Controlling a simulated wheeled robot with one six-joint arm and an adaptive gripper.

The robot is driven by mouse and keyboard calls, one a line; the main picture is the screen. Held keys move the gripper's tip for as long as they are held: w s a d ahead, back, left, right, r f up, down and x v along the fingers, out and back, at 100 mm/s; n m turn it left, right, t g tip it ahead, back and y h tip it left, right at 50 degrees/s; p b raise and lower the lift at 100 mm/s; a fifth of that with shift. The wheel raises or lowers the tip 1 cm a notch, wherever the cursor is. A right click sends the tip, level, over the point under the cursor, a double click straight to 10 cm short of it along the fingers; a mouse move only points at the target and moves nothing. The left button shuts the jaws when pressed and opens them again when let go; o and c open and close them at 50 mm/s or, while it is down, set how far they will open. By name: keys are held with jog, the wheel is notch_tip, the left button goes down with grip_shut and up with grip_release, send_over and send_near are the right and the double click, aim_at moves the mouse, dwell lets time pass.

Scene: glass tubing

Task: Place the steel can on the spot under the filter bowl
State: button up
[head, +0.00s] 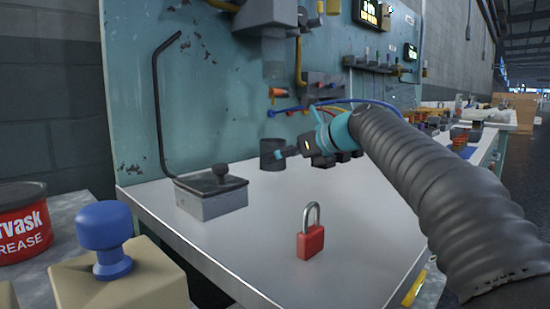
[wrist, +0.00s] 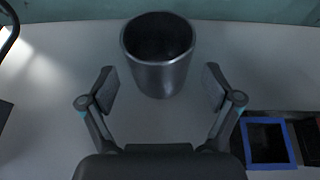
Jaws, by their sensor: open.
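The steel can (head: 272,155), a dark grey open-topped cylinder, stands upright on the bench close to the teal panel. In the wrist view the can (wrist: 158,75) is centred ahead of my gripper. My gripper (head: 292,151) is open; in the wrist view its fingers (wrist: 160,85) are spread either side of the can's near part, with a gap on both sides. The filter bowl (head: 274,58) hangs on the panel, above the can in the head view. No marked spot shows; I cannot tell whether the can covers it.
A red padlock (head: 311,240) stands on the bench front. A grey box (head: 211,198) with a tall bent rod is at left. A blue-framed square (wrist: 267,141) lies right of my gripper. Blue and red hoses (head: 300,110) run above the can. Bench between box and padlock is clear.

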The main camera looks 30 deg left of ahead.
jog(key=v, duration=0.9)
jog(key=shift+p, duration=0.3)
jog(key=shift+a, duration=0.1)
dwell(0.5)
